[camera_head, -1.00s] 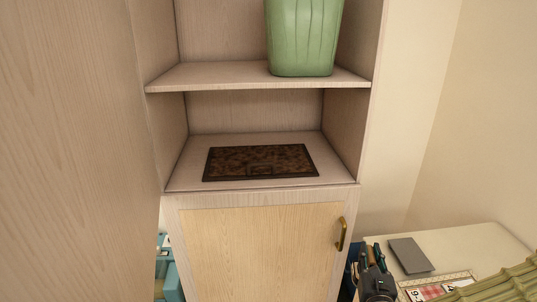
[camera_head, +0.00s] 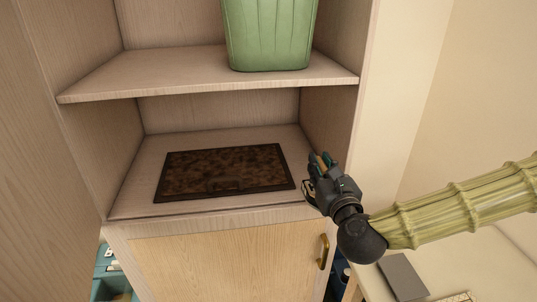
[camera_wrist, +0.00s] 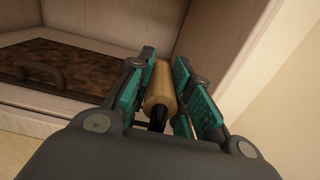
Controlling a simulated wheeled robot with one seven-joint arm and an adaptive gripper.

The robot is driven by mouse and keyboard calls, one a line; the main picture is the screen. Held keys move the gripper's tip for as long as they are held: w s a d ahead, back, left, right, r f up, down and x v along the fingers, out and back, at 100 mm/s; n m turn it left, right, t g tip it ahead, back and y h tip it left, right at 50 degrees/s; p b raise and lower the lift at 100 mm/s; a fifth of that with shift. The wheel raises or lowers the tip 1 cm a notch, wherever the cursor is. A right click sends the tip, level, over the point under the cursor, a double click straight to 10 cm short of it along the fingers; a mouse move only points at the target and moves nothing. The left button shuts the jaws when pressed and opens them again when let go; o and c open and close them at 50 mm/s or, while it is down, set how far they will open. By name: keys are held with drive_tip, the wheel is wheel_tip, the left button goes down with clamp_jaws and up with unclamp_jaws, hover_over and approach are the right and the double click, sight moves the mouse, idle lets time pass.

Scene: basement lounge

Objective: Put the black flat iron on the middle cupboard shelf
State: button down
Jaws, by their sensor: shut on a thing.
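My gripper (camera_head: 321,168) is at the right front edge of the open cupboard, level with the lower visible shelf (camera_head: 125,207). In the wrist view, my gripper (camera_wrist: 157,85) is shut on a tan, rounded handle (camera_wrist: 160,88) with a black part at its near end. This looks like the flat iron's handle; the rest of the iron is mostly hidden by the gripper. The upper visible shelf (camera_head: 150,78) carries a green ribbed bin. Which shelf counts as the middle one cannot be told, as the cupboard's top is out of view.
A dark brown mottled tray (camera_head: 225,170) with a handle covers much of the lower shelf. The green bin (camera_head: 270,35) stands above it. Bare shelf shows around the tray and left of the bin. The cupboard's right side wall (camera_head: 335,110) is close to my gripper. A closed door with a brass handle (camera_head: 323,252) is below.

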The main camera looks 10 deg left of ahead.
drive_tip(key=w+a+f+p, duration=0.1)
drive_tip(key=w+f+p, duration=0.1)
drive_tip(key=w, duration=0.5)
drive_tip(key=w+a+f+p, duration=0.2)
drive_tip(key=w+p, duration=0.2)
drive_tip(key=w, duration=0.4)
drive_tip(key=shift+f, duration=0.4)
drive_tip(key=shift+w+a+f, duration=0.1)
drive_tip(key=shift+f, duration=0.1)
drive_tip(key=c, duration=1.3)
unclamp_jaws()
drive_tip(key=shift+r, duration=0.15)
drive_tip(key=b+v, duration=0.3)
drive_tip(key=v, duration=0.9)
